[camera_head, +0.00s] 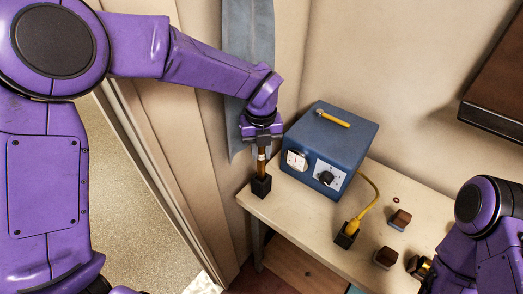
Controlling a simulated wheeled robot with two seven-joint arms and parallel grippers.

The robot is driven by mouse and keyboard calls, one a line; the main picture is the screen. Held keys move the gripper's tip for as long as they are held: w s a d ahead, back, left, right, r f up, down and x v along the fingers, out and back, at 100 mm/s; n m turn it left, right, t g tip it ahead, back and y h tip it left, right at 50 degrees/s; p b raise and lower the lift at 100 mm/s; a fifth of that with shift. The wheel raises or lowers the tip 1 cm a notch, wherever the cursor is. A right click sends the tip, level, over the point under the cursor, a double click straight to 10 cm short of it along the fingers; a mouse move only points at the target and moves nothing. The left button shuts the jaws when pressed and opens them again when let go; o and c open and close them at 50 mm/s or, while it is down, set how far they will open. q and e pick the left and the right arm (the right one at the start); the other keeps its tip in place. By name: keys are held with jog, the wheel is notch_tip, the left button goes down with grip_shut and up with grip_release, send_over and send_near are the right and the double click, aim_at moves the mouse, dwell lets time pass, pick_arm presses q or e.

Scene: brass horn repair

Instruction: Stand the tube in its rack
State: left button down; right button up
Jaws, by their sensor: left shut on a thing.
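The tube (261,166) is slim, brown and brass-coloured with a pale band near its top, and it stands roughly upright. My left gripper (262,145) is shut on its upper end from above. The tube's lower end meets a small black block, which looks like its rack (261,187), at the left end of the table. I cannot tell whether the tube is seated inside or only above it. My right arm comes in at the lower right; its gripper (419,266) is small and partly hidden, so its opening is unclear.
A blue box with dials (329,150) stands on the pale table (307,212), just right of the tube. Its yellow cable leads to a yellow-handled tool in a black holder (347,234). Small brown blocks (400,219) (386,257) lie at the right. A dark cabinet (497,82) hangs at the upper right.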

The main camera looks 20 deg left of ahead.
pick_arm(q)
notch_tip(320, 180, up, 9)
jog(key=p, duration=0.5)
dwell(0.5)
